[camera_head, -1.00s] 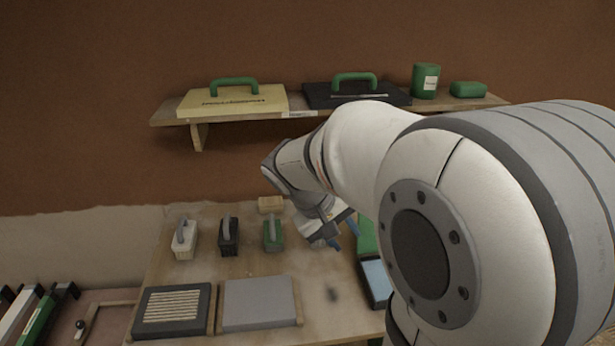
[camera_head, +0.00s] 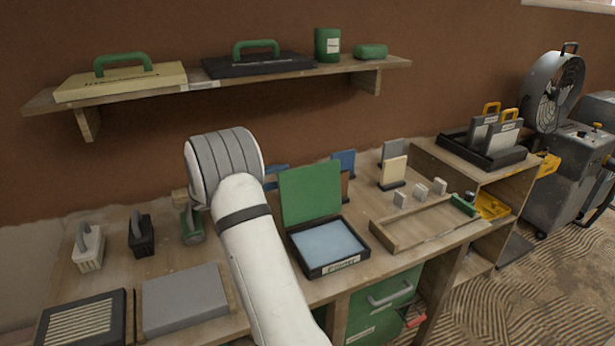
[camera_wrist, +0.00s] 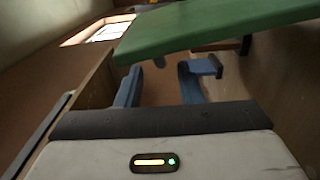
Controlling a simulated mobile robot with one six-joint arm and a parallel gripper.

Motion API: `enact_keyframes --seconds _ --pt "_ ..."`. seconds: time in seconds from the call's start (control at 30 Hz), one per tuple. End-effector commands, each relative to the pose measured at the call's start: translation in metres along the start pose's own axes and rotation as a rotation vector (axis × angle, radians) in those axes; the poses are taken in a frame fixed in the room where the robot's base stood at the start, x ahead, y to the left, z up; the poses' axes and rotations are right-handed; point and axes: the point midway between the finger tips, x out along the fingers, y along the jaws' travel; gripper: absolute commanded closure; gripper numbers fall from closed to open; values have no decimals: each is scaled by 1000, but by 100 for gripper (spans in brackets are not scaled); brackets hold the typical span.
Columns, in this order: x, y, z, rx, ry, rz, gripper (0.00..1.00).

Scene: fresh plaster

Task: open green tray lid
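The green tray lid (camera_head: 310,192) stands raised, nearly upright, at the back edge of its black tray (camera_head: 313,270). The tray's pale blue inside shows, and its front carries a white label. My gripper (camera_head: 277,176) is mostly hidden by my arm; its blue fingers show just left of the lid. In the wrist view my gripper (camera_wrist: 165,75) has its two blue fingers spread with nothing visible between them. The green lid also crosses the top of the wrist view (camera_wrist: 215,25), close by the fingers; contact cannot be told.
A wooden tray (camera_head: 432,232) with small blocks lies to the right. Upright samples (camera_head: 393,171) stand behind it. Handled tools (camera_head: 141,236) and a grey slab (camera_head: 184,300) lie to the left. A wall shelf (camera_head: 240,80) with cases hangs above.

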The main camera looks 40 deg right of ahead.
Motion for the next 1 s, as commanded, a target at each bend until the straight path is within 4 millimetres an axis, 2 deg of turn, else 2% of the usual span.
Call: enact_keyframes --seconds 0.17,0.53,0.7,0.93,1.0 --pt "14 -1 -1 8 -10 13 66" --pt "64 0 -2 7 -1 11 66" --pt "73 -1 -3 7 2 11 66" --pt "73 -1 -3 7 3 11 66" --pt "72 -1 -3 7 3 11 71"
